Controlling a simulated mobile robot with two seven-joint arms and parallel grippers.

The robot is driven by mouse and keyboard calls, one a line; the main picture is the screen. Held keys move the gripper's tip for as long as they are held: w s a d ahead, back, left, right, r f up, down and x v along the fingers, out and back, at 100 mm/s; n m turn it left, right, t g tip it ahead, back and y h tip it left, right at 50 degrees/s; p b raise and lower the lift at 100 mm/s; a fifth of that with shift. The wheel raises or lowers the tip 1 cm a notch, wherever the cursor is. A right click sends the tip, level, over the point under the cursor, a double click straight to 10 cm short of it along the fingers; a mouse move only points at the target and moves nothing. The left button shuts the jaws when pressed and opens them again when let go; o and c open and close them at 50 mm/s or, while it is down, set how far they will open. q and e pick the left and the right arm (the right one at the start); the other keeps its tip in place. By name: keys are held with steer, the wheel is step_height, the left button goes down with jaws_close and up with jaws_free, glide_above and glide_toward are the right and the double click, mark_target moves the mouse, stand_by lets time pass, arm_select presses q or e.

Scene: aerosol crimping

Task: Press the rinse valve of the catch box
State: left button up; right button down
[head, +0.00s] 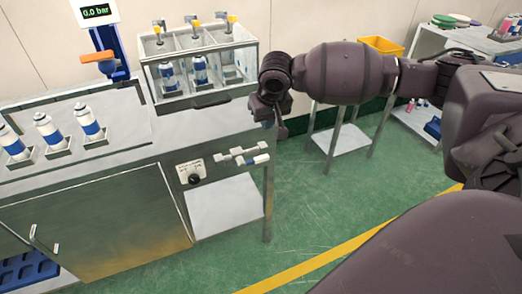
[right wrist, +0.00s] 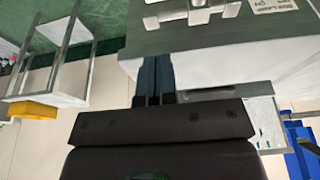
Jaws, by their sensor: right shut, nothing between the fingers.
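A clear-fronted box (head: 206,72) with three compartments stands at the back of the bench; I cannot tell for sure that it is the catch box. Silver lever-like fittings (head: 242,156) are on the bench front beside a panel with a black knob (head: 193,178); similar metal fittings show in the right wrist view (right wrist: 185,12). Which part is the rinse valve is unclear. My right gripper (head: 270,123) is shut and empty at the bench's right end, apart from the fittings. Its fingers show in the right wrist view (right wrist: 155,78).
Several blue-and-white cans (head: 88,122) stand in holders on the bench (head: 120,155). A blue stand (head: 110,50) carries a display reading 0.0 bar. A side table (head: 342,140) with a yellow bin (head: 383,45) is behind my right arm. Green floor is open right of the bench.

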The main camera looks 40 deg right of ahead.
mark_target(262, 157)
arm_select(q)
steer(key=shift+f, duration=0.1)
arm_select(e)
steer(key=b+x, duration=0.1)
steer(key=x, duration=0.3)
steer(key=b+x, duration=0.1)
steer(key=x, duration=0.3)
steer(key=b+x, duration=0.2)
steer(key=x, duration=0.2)
steer(key=shift+s+a+f, duration=0.1)
steer(key=shift+s+f, duration=0.15)
steer(key=shift+f, duration=0.1)
arm_select(q)
steer(key=shift+f+g, duration=0.3)
steer(key=shift+f, duration=1.65)
arm_select(e)
steer(key=shift+f, duration=0.7)
arm_select(q)
steer(key=shift+s+a+r, duration=0.1)
